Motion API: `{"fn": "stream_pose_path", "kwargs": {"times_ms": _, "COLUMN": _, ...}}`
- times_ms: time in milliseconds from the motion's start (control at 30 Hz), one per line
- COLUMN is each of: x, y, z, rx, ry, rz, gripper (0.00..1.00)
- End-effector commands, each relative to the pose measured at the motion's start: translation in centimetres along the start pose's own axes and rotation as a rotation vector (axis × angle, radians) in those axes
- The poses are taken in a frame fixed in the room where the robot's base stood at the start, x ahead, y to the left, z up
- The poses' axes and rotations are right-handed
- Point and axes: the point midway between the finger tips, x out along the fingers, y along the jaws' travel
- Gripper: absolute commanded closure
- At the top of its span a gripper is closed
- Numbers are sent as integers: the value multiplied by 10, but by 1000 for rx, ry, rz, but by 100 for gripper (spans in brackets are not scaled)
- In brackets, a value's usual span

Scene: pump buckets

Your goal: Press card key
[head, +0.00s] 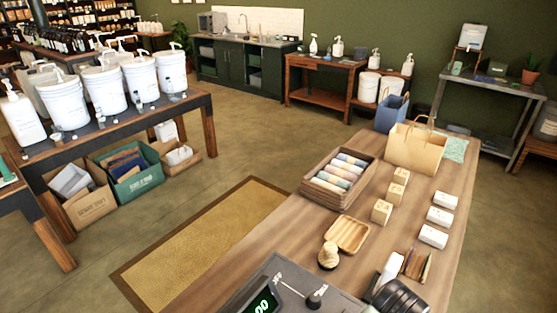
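A dark device (285,277) with a display of green digits (262,305) sits at the near end of the wooden counter. It looks like a till or scale, and its lower part is cut off by the bottom edge of the picture. I cannot make out a card key on it. A small dark knob-like part (314,300) stands on its top. My gripper is not visible in the head view.
The counter (290,215) also holds a round wooden brush (328,256), a wooden tray (347,234), a basket of rolled cloths (318,199), small boxes (433,237) and a paper bag (416,152). Black rounded objects (400,298) crowd the near right. Floor left of the mat (205,245) is open.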

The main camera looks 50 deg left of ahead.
Motion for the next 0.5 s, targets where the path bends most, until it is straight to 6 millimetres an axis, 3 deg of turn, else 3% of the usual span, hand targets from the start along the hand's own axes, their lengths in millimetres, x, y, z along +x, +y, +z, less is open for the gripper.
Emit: {"fn": "stream_pose_path", "kwargs": {"times_ms": 500, "x": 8, "y": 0, "z": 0, "rx": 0, "ry": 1, "rz": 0, "gripper": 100}}
